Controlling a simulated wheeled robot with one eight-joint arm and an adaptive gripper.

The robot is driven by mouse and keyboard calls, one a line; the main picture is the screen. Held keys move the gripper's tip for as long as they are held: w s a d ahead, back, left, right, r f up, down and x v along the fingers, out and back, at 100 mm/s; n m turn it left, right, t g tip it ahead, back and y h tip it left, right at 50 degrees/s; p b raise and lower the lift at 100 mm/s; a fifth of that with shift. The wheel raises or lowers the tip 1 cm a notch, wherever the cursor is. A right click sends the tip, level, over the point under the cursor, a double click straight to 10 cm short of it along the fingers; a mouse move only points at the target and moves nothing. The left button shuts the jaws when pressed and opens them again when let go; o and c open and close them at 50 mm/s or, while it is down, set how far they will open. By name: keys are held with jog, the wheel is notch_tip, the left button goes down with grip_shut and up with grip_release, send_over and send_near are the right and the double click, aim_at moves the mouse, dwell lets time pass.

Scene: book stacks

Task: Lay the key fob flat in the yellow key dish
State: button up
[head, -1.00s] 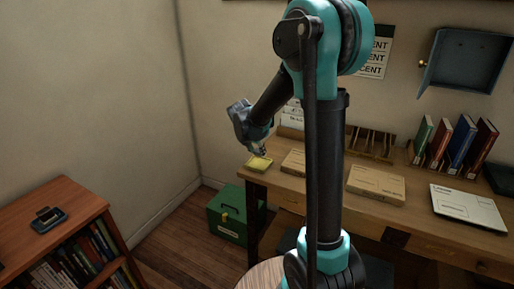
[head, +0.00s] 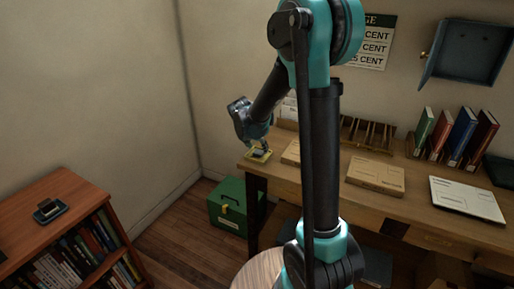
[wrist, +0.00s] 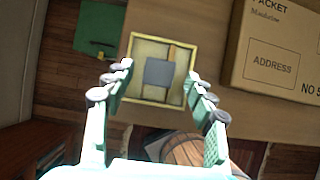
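The yellow key dish (wrist: 136,87) is a square, shallow tray at the left end of the desk; it also shows in the head view (head: 266,158). A small grey square, apparently the key fob (wrist: 158,72), shows within the dish's rim in the wrist view. It looks flat, but I cannot tell for certain that it touches the dish floor. My gripper (wrist: 158,88) is directly over the dish, its fingers spread wide on either side with clear gaps to the grey square. In the head view my gripper (head: 259,144) is low over the dish and partly hides it.
A cardboard packet (wrist: 275,60) lies just right of the dish. Another parcel (head: 375,175), a white package (head: 466,199) and upright books (head: 455,137) stand farther right. A green box (head: 228,208) is on the floor. A low bookcase (head: 50,190) holds a dark tray (head: 50,214).

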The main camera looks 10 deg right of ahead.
jog(key=v, duration=1.2)
dwell(0.5)
jog(key=s+d+f+m+y, duration=0.1)
jog(key=s+f+m, duration=0.3)
jog(key=s+m, duration=0.4)
jog(key=s+d+f+m+y, duration=0.1)
jog(key=s+d+f+m, duration=0.3)
jog(key=s+m, duration=0.4)
jog(key=s+d+f+m+y, duration=0.1)
jog(key=s+d+f+m, duration=0.2)
jog(key=m, duration=0.9)
jog(key=shift+s+d+f+m, duration=0.2)
jog(key=shift+s+f+m, duration=0.2)
jog(key=shift+s+f, duration=1.75)
jog(key=shift+s+r, duration=0.6)
jog(key=shift+r, duration=0.15)
jog(key=shift+c, duration=0.4)
